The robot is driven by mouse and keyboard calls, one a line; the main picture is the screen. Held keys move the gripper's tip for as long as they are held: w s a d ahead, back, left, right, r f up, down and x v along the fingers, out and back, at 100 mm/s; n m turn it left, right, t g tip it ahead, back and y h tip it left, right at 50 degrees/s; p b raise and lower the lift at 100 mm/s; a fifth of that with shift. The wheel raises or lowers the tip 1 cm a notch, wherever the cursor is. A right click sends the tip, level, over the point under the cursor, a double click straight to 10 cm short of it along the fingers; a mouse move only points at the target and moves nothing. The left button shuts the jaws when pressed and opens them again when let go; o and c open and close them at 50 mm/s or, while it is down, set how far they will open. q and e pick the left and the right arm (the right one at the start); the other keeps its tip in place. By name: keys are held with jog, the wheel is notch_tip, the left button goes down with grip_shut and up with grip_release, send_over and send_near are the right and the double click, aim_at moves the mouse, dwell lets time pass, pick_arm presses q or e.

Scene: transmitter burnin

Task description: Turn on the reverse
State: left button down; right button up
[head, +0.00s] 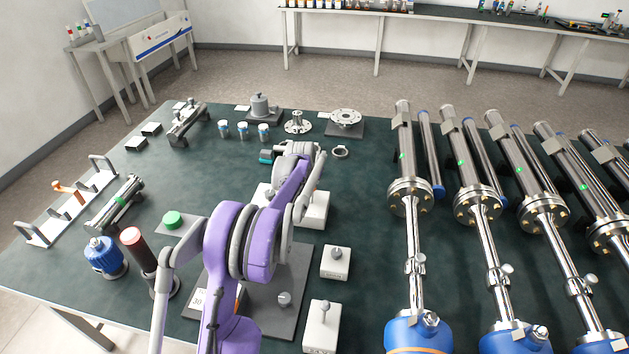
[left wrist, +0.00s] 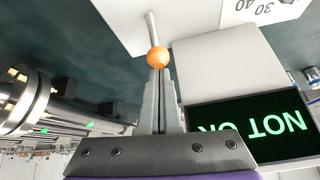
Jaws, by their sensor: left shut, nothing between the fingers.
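An orange ball knob (left wrist: 158,58) tops a pale lever (left wrist: 152,28) that rises from a white box (left wrist: 118,18) in the left wrist view. My left gripper (left wrist: 160,76) is shut and empty, its fingertips right at the ball. I cannot tell whether they touch it. Beside it is a dark screen (left wrist: 250,122) with green letters reading NOT OK, upside down in this view. In the head view my purple arm covers this spot and its gripper cannot be made out. No label naming the reverse is readable. My right gripper is not in view.
White boxes with grey knobs (head: 335,264) (head: 321,328) stand right of my arm. Several steel cylinder assemblies (head: 409,190) fill the right side. A dark red-topped cylinder (head: 140,255), a blue part (head: 103,257) and a green button (head: 172,219) stand left. Small parts line the table's back.

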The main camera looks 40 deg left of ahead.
pick_arm(q)
jog(key=shift+s+d, duration=0.1)
jog(key=shift+s, duration=0.1)
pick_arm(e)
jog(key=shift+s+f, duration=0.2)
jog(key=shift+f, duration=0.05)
